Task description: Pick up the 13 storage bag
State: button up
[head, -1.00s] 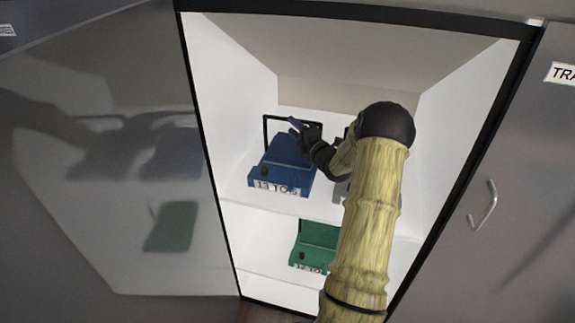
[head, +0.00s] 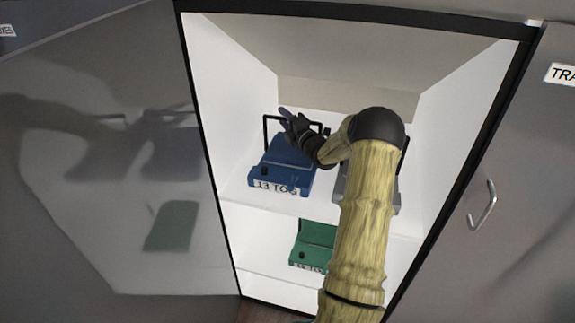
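The 13 storage bag is a blue bag (head: 284,172) on the upper shelf of the open cabinet, at the left. A white label reading 13 is on its front, and a dark handle loop stands up at its back. My gripper (head: 285,113) is just above the top of the blue bag, near its handle. My wrist hides part of the handle and the bag's right side. The fingers are small and dark here, and I cannot see whether they are open or whether they touch the handle.
A grey bag (head: 338,186) stands to the right on the same shelf (head: 318,208), mostly behind my arm. A green bag (head: 316,236) is on the lower shelf. The cabinet door at left (head: 90,160) is reflective. A closed door with a metal handle (head: 484,206) is at right.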

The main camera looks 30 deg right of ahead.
grip_shut()
dwell(1.4)
